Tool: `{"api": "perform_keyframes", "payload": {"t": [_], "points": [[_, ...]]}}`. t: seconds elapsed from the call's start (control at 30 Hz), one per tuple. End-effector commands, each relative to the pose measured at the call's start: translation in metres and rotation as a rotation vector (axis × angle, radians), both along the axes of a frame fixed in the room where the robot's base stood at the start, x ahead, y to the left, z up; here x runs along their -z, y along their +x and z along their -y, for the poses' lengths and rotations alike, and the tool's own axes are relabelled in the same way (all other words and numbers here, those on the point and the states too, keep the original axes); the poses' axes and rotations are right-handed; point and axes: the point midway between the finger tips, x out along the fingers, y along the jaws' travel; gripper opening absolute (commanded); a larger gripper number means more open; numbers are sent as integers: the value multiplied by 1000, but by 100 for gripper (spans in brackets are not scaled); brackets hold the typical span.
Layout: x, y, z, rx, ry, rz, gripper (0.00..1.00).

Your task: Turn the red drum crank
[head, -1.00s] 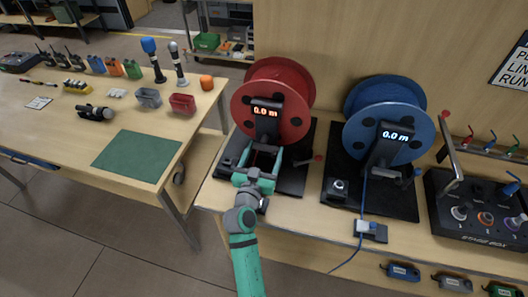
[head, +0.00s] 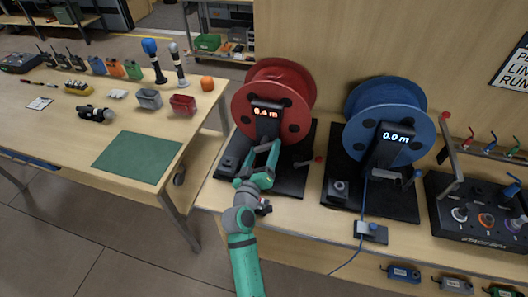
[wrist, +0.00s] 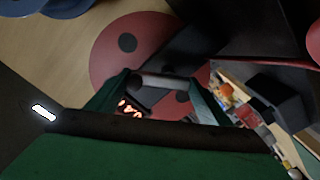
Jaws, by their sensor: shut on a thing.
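The red drum (head: 290,88) stands upright on a black base (head: 292,180) on the wooden bench. Its display (head: 267,111) reads 0.4 m. My gripper (head: 265,156) is in front of the drum, just below the display. In the wrist view my gripper (wrist: 165,90) is shut on a grey bar, the crank handle (wrist: 163,81), which spans between the fingers. The red drum face (wrist: 118,45) is behind it. In the head view the fingers hide most of the crank.
A blue drum (head: 400,105) with its own base and a 0.0 m display stands to the right. A stage box (head: 480,208) sits at far right. The left table holds a green mat (head: 138,156) and small gear.

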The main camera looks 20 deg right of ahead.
Motion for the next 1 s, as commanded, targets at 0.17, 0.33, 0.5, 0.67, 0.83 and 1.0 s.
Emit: {"api": "perform_keyframes", "payload": {"t": [0.17, 0.33, 0.5, 0.67, 0.83, 1.0], "points": [[-2, 2, -3, -3, -138, -92, 50], [-2, 3, -5, -3, -271, -183, 50], [-3, 4, -7, -3, -403, -274, 50], [-3, 5, -8, -3, -515, -350, 50], [-3, 6, -9, -3, -615, -418, 50], [-2, 6, -10, -3, -686, -467, 50]]}}
